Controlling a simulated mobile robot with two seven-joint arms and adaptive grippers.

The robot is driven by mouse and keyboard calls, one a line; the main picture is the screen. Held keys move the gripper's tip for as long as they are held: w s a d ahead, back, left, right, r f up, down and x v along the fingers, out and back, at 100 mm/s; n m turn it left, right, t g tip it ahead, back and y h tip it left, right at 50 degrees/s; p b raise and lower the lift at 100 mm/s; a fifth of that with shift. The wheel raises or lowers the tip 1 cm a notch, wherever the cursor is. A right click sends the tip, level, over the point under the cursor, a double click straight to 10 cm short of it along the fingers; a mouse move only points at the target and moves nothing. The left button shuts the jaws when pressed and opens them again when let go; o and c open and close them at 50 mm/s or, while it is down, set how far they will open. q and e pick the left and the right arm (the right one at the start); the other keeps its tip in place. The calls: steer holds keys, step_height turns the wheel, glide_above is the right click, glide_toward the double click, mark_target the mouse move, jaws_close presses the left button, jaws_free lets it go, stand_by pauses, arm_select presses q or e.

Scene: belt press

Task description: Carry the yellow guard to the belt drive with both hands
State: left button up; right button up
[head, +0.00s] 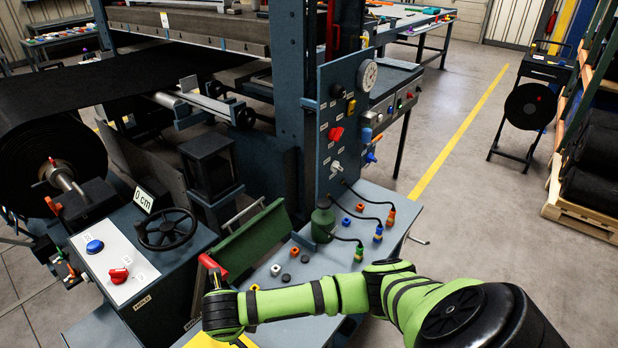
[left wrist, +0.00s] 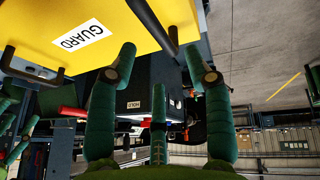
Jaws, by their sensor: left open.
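The yellow guard (left wrist: 55,22), with a white "GUARD" label, fills the upper left of the left wrist view. A yellow strip (head: 209,341), likely its edge, shows at the bottom of the head view. It has a black handle (left wrist: 33,68) on its left side. A dark bar (left wrist: 152,24) at its right side runs down between my left fingertips. My left gripper (left wrist: 161,58) is open; whether the bar lies inside the jaws is unclear. Green fingers, seemingly my right gripper (left wrist: 14,146), show partly at the left edge, their opening unclear. The belt drive is not clearly identifiable.
A bench (head: 387,207) with coloured plugs and cables stands ahead, below a gauge panel (head: 340,130). A control box with a handwheel (head: 167,230) and a red lever (head: 212,266) stand at the left.

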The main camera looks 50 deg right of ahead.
arm_select(q)
steer(key=shift+s+a+r+p, duration=0.2)
steer(key=shift+a+r+p, duration=0.25)
steer(key=shift+a+p, duration=0.25)
steer(key=shift+s+a+r+p, duration=0.25)
steer(key=shift+a+r+p, duration=0.25)
steer(key=shift+a, duration=0.3)
steer(key=shift+s+a+r+p, duration=0.2)
steer(key=shift+a+r+p, duration=0.25)
steer(key=shift+a+p, duration=0.25)
arm_select(e)
steer(key=shift+r, duration=1.85)
steer(key=shift+r, duration=0.1)
steer(key=d+v, duration=0.1)
steer(key=v, duration=0.5)
steer(key=shift+s+a+r, duration=0.2)
steer(key=shift+a+r, duration=0.2)
steer(key=shift+a, duration=0.15)
steer(key=shift+d, duration=0.1)
steer(key=shift+s+d+r, duration=0.3)
steer(key=shift+d+r, duration=0.35)
steer(key=shift+d, duration=0.2)
steer(key=shift+s+d+r, duration=0.35)
steer(key=shift+d+r, duration=0.35)
steer(key=shift+d, duration=0.15)
